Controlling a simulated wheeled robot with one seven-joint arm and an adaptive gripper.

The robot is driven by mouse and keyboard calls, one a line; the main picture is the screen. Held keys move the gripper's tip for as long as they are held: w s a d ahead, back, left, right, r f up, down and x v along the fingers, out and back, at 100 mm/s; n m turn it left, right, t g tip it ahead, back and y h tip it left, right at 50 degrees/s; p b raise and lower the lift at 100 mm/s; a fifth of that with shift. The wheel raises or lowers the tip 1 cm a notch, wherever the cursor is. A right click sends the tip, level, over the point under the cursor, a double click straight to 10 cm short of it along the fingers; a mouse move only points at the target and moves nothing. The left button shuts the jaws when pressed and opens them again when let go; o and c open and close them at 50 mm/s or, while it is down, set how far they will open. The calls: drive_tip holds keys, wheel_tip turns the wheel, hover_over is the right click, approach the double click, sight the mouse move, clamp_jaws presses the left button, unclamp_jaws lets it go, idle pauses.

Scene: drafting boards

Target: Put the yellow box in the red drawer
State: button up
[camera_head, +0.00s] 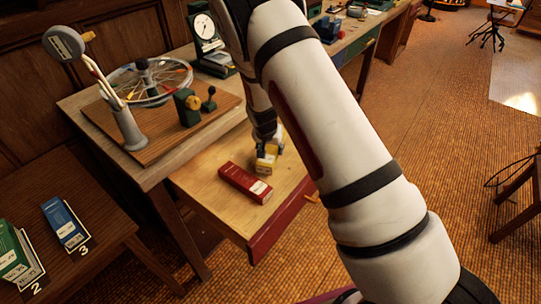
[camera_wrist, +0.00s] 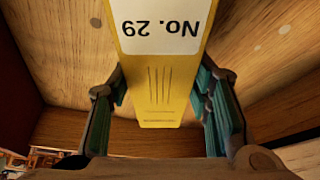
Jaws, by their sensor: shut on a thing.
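The yellow box (camera_head: 265,163) is in my gripper (camera_head: 268,150), over the wooden floor of the open drawer with the red front (camera_head: 280,222). In the wrist view the yellow box (camera_wrist: 155,65) shows a white label reading "No. 29", upside down. The two fingers of my gripper (camera_wrist: 158,95) press on its two sides. Wooden drawer surfaces lie close around it; I cannot tell whether the box touches the floor. My arm hides part of the drawer's right side.
A red box (camera_head: 245,183) lies in the drawer, left of the yellow box. The bench above holds a spoked wheel (camera_head: 150,82) on a board and a dial gauge (camera_head: 205,28). A blue box (camera_head: 65,223) and a green box (camera_head: 15,250) stand on a dark table at left.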

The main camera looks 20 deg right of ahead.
drive_tip(key=shift+f, duration=1.7)
drive_tip(key=shift+f, duration=0.1)
drive_tip(key=o, duration=1.3)
drive_tip(key=shift+o, duration=0.2)
